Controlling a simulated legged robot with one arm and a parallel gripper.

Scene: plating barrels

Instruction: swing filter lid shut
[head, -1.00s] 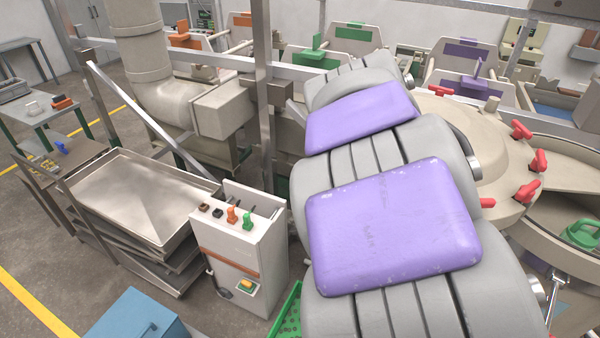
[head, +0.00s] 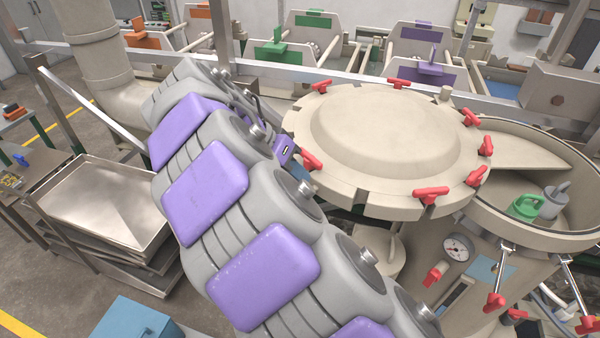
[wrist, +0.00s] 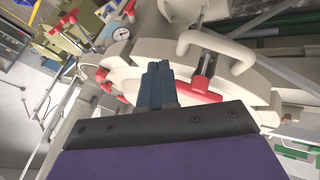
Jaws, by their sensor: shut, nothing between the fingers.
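The filter lid (head: 385,135) is a large round beige disc with red clamp knobs around its rim. It lies level, out to the left of the filter vessel (head: 560,238), overlapping its near-left edge in the head view. The vessel's mouth is largely uncovered on the right. My gripper (wrist: 157,72) is shut and empty, its blue-grey fingers close to the lid's rim and a red clamp (wrist: 200,90) in the wrist view. I cannot tell whether they touch. In the head view my wrist is at the lid's left edge, with the fingertips largely hidden.
A green can (head: 525,207) and a grey jug (head: 555,200) stand inside the vessel's mouth. A pressure gauge (head: 457,247) is on its front. A metal rail (head: 345,72) runs behind the lid. A steel tray cart (head: 105,205) stands left of my arm.

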